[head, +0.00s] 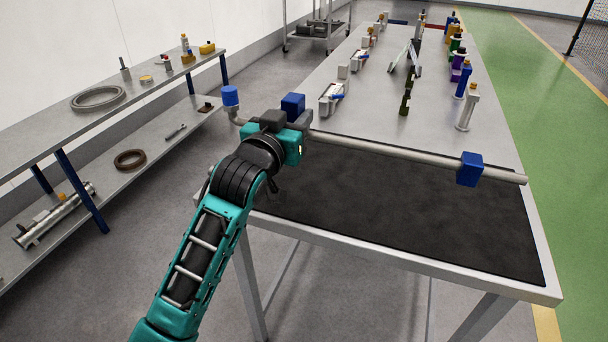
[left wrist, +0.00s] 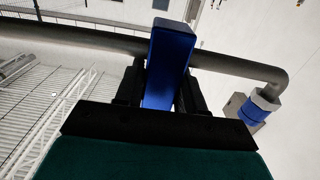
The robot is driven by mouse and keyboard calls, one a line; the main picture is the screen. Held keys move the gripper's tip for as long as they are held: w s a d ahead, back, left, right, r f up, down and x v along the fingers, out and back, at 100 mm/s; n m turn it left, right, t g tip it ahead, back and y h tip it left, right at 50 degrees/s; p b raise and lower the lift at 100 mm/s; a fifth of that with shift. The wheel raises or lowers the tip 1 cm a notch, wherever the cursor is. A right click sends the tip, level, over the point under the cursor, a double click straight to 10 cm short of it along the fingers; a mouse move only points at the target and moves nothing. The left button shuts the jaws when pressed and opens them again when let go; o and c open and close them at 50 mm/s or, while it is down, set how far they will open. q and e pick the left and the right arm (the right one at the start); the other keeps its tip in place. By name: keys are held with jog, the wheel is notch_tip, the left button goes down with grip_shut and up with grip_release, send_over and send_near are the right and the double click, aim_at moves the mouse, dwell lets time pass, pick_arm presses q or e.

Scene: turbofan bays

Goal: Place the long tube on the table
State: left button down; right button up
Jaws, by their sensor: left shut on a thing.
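The long tube (head: 400,152) is a grey pipe with blue blocks on it and a bent end with a blue cap (head: 230,96) at the left. My left gripper (head: 293,118) is shut on the tube at a blue block near the bent end. In the left wrist view the block (left wrist: 170,60) sits between the fingers (left wrist: 160,90), and the bent end (left wrist: 270,78) is at the right. The tube spans the table (head: 330,88) over its black mat (head: 400,205); I cannot tell whether it touches. My right gripper is out of view.
Several small fixtures and coloured parts stand along the table's far half, including a white post (head: 467,108) at its right edge and a dark green part (head: 406,95). A grey shelf (head: 140,105) with rings and tools stands at the left. The black mat is clear.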

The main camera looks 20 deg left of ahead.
pick_arm(q)
notch_tip(320, 180, down, 11)
jog(key=shift+r+b, duration=0.1)
jog(key=shift+b, duration=1)
jog(key=shift+f, duration=0.45)
jog(key=shift+f, duration=0.15)
jog(key=c, duration=0.7)
grip_release()
